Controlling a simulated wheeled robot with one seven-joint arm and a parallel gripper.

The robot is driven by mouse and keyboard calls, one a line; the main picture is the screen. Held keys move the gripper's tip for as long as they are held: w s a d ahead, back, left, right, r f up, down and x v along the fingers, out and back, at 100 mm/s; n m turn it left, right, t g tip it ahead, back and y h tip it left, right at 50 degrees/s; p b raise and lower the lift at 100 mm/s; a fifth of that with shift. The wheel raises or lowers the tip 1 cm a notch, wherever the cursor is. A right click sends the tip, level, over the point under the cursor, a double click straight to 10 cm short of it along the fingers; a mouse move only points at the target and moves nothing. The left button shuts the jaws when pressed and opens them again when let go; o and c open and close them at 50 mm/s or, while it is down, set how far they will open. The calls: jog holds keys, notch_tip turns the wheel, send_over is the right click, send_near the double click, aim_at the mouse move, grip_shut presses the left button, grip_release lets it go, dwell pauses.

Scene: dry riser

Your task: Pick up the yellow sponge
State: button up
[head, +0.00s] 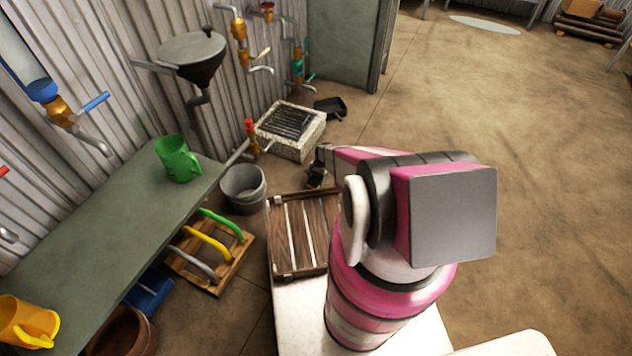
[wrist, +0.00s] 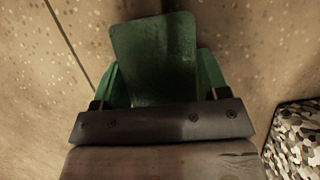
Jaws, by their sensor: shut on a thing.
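In the wrist view my gripper (wrist: 160,85) is shut on a flat, dark green slab (wrist: 153,50), which sticks out past the fingers. The fingers are green too, one on each side of it. No yellow shows on the slab, and I cannot tell whether it is one face of the sponge. In the head view my gripper (head: 316,178) is small and dark, beyond the wooden crate and right of the grey bucket. I see no separate yellow sponge in either view.
A speckled stone drain basin (head: 290,131) stands just beyond my gripper, with a black dustpan (head: 330,107) behind it. A grey bucket (head: 243,188), a slatted wooden crate (head: 300,234) and a green bench (head: 112,226) lie to the left. Open floor (head: 545,165) is on the right.

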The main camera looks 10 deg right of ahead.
aim_at(314, 183)
jog(key=shift+r, duration=0.1)
jog(key=shift+r, duration=0.7)
jog(key=r, duration=0.2)
jog(key=s+r, duration=0.1)
jog(key=shift+a+r, duration=0.1)
jog(key=shift+a, duration=0.2)
jog(key=s+a+r, duration=0.6)
jog(key=s, duration=0.2)
jog(key=shift+s+a, duration=0.15)
jog(key=shift+s, duration=0.05)
